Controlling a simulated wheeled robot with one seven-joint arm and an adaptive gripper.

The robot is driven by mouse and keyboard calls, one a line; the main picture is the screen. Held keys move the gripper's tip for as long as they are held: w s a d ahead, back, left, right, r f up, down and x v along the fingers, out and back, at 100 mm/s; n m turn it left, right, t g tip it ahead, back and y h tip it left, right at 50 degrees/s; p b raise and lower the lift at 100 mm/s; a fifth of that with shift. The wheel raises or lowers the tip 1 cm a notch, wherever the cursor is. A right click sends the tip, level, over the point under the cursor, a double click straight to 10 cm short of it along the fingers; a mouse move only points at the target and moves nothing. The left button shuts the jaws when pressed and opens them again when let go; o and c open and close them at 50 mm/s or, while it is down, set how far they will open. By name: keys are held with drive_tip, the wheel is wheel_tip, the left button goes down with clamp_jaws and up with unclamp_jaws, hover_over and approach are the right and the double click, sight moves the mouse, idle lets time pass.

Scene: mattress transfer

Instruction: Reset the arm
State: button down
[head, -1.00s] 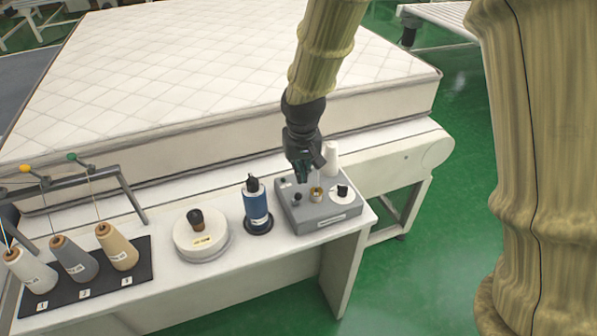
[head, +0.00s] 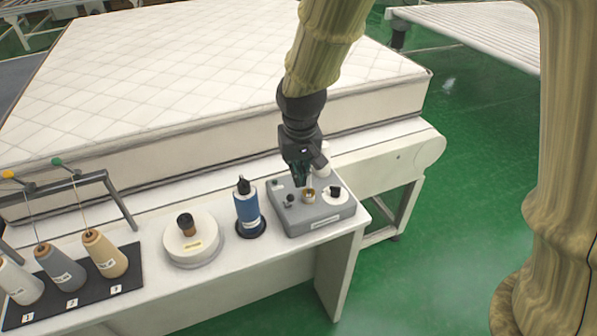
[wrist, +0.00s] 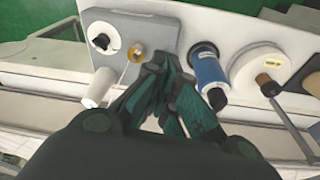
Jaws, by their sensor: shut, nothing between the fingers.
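My gripper (head: 299,178) hangs pointing down over the back of a grey box (head: 322,221) at the right end of the white table. Its fingers are shut and empty. In the wrist view my gripper (wrist: 163,78) covers part of the grey box (wrist: 150,25). A white cone (wrist: 98,88) stands behind the box and is partly hidden by my gripper in the head view.
A blue spool (head: 247,209) and a round white container (head: 191,247) with a dark knob stand left of the box. Several yarn cones (head: 105,254) stand on a black mat (head: 78,298) under a thread rack (head: 119,202). A quilted mattress (head: 200,75) lies behind. Green floor is clear at right.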

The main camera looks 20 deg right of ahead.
drive_tip(key=shift+f, duration=0.1)
drive_tip(key=s+d+f+g+y, duration=0.1)
drive_tip(key=s+f, duration=0.4)
drive_tip(key=f, duration=0.7)
drive_tip(key=s+d+f, duration=0.1)
drive_tip(key=s+f, duration=0.3)
drive_tip(key=f, duration=0.8)
drive_tip(key=s+d+f, duration=0.2)
drive_tip(key=s+f, duration=0.7)
drive_tip(key=s, duration=0.1)
drive_tip(key=s+d+f+g+b, duration=0.1)
drive_tip(key=s+d+f, duration=0.2)
drive_tip(key=s+f, duration=0.5)
drive_tip(key=s, duration=0.3)
drive_tip(key=shift+d+f+h, duration=0.3)
drive_tip(key=shift+d+f, duration=0.05)
